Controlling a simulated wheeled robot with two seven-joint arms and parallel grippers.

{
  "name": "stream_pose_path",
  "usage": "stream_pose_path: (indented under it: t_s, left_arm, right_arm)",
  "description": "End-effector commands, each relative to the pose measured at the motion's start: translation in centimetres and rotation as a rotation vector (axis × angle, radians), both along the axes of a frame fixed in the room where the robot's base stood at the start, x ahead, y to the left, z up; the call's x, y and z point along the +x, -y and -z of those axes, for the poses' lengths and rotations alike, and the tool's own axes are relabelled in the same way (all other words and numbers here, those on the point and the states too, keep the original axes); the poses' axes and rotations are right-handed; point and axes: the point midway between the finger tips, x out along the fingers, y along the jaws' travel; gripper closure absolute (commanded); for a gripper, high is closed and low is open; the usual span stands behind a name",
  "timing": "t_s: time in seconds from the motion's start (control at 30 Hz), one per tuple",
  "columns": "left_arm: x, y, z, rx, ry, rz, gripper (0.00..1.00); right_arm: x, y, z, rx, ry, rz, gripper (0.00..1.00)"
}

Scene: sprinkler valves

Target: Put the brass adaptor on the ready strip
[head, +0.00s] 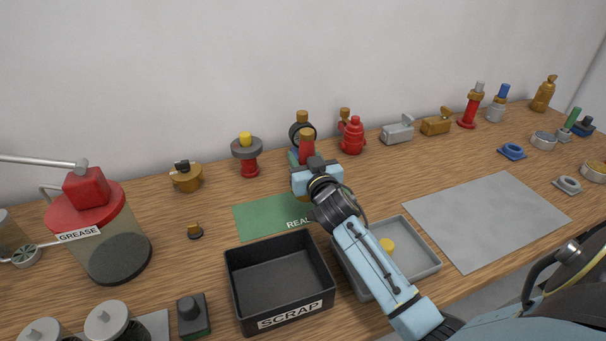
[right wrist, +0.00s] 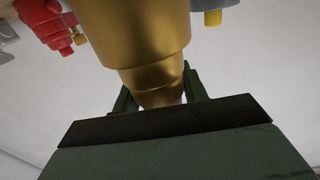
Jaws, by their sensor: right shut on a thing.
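My right gripper (head: 308,172) is shut on a brass piece (right wrist: 145,45), stepped and narrower towards the jaws, which fills the upper middle of the right wrist view. I take it for the brass adaptor. In the head view the gripper and wrist largely hide what is held. The green ready strip (head: 262,219) lies flat on the bench, its label partly covered by my right arm. The gripper is above and beyond the strip's right end; its exact height is unclear. My left gripper is not in view.
A black scrap bin (head: 240,289) stands in front of the strip, and a grey tray (head: 425,258) holding a yellow piece lies beside it. Red-and-brass, gauge and red valve (head: 352,136) parts stand close behind the gripper. A grey mat (head: 490,215) at right is bare.

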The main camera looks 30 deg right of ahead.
Motion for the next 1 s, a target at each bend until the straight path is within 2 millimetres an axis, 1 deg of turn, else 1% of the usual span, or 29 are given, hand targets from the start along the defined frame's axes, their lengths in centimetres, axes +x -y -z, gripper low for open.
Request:
stream_pose_path:
  t_s: [0.07, 0.3, 0.47, 0.7, 0.73, 0.87, 1.0]
  left_arm:
    - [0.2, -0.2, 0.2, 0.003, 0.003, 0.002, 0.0]
    - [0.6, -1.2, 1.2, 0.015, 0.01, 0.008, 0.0]
    - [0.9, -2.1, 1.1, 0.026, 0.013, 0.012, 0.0]
    - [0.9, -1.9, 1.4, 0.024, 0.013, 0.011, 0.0]
    - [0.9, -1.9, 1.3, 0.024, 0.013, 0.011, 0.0]
    - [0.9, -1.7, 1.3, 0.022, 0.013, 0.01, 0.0]
    - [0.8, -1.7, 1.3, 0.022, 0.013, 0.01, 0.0]
  right_arm:
    - [0.0, 0.0, 0.2, 0.0, 0.007, -0.001, 1.0]
    - [0.0, 0.0, 3.3, 0.0, 0.006, -0.001, 1.0]
    - [0.0, 0.0, 3.4, -0.001, 0.008, -0.002, 1.0]
    - [0.0, 0.0, 3.7, 0.0, 0.007, -0.002, 1.0]
    - [0.0, 0.0, 3.9, 0.001, 0.0, -0.001, 0.53]
    - [0.0, 0.0, 3.9, 0.001, 0.0, -0.001, 0.36]
    - [0.0, 0.0, 3.9, 0.001, 0.001, -0.001, 0.35]
